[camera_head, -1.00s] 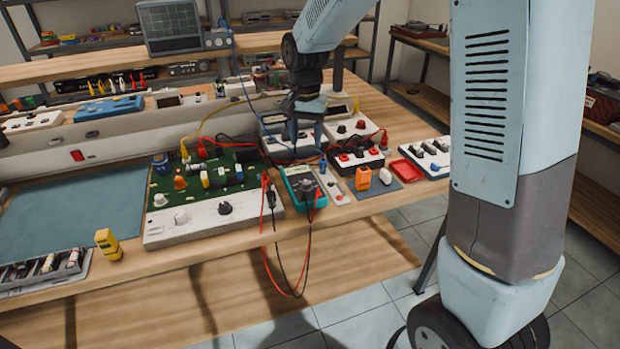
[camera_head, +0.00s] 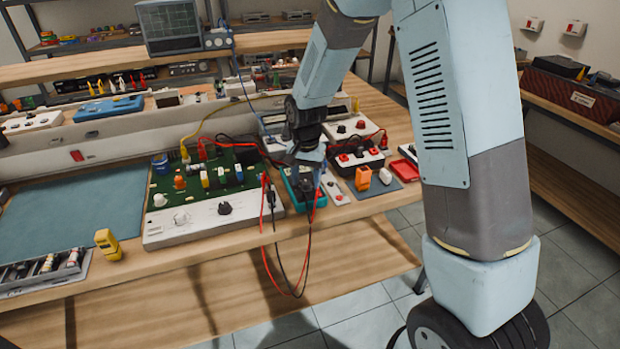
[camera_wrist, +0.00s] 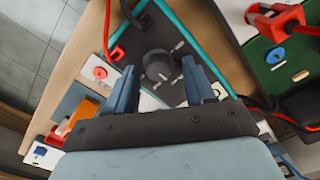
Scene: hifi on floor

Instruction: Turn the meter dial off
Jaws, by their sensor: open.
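The teal-edged multimeter (camera_head: 291,203) lies at the front of the bench, partly hidden under my gripper in the head view. In the wrist view, its dark face (camera_wrist: 182,38) fills the upper middle. The round dark dial (camera_wrist: 158,66) shows between my fingers, with small pale marks around it. My gripper (camera_wrist: 164,88) is open, its two blue fingers on either side of the dial in the picture. In the head view, my gripper (camera_head: 305,178) points down over the meter. I cannot tell whether the fingers touch the dial or its face.
A green circuit board unit (camera_head: 200,210) stands left of the meter. Red and black leads (camera_head: 283,270) hang over the bench edge. An orange part (camera_head: 363,178) and a box with red terminals (camera_head: 357,158) stand to the right.

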